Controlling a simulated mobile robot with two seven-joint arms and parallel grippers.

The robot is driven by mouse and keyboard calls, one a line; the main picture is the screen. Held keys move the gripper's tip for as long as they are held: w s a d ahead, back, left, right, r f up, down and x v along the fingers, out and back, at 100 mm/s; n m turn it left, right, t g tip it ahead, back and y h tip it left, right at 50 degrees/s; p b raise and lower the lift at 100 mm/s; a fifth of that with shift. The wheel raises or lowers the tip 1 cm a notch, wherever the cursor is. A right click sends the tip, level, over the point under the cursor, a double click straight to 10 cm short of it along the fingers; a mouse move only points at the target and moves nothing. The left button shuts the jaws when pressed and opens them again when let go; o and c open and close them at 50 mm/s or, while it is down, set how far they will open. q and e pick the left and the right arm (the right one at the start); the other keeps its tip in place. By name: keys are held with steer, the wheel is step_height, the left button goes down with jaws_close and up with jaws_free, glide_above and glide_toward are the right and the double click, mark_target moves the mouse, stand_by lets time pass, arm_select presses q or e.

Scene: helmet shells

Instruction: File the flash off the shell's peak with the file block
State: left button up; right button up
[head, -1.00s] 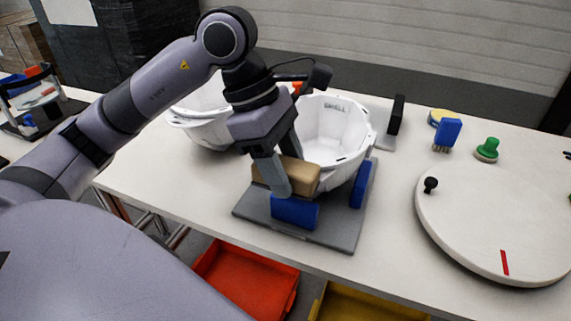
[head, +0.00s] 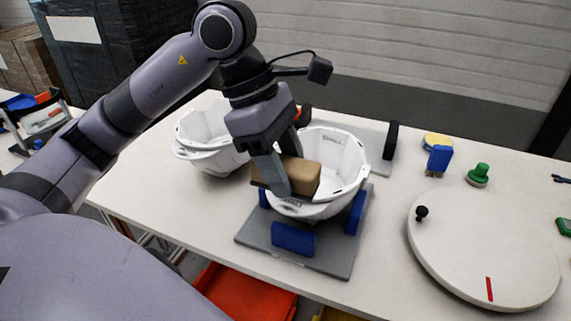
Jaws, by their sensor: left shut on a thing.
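The white helmet shell (head: 338,153) marked SHELL sits open side up in a grey fixture (head: 332,260) with blue blocks (head: 293,238) around it. My left gripper (head: 283,178) is shut on the tan file block (head: 302,174). The block is at the near edge of the shell, over its peak; a dark strip shows under it. I cannot tell whether the block touches the peak, as the block and fingers hide part of it. My right gripper does not show.
A second white shell (head: 208,135) stands behind left. A white turntable disc (head: 483,245) with a black knob lies at right. A blue brush (head: 438,160), a yellow round pad (head: 437,141) and a green knobbed tool (head: 478,174) stand behind it. Bins sit below the table.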

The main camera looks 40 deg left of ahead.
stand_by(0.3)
arm_select(q)
steer(key=f+b, duration=0.4)
steer(key=shift+w+a+f, duration=0.1)
steer(key=shift+w+a, duration=0.1)
steer(key=shift+a+f+m+b, duration=0.1)
steer(key=shift+f+m+b, duration=0.2)
steer(key=shift+f+b, duration=0.3)
steer(key=shift+f, duration=0.15)
steer(key=shift+f+b, duration=0.35)
steer(key=shift+b, duration=0.05)
steer(key=shift+f+b, duration=0.55)
steer(key=shift+f, duration=0.05)
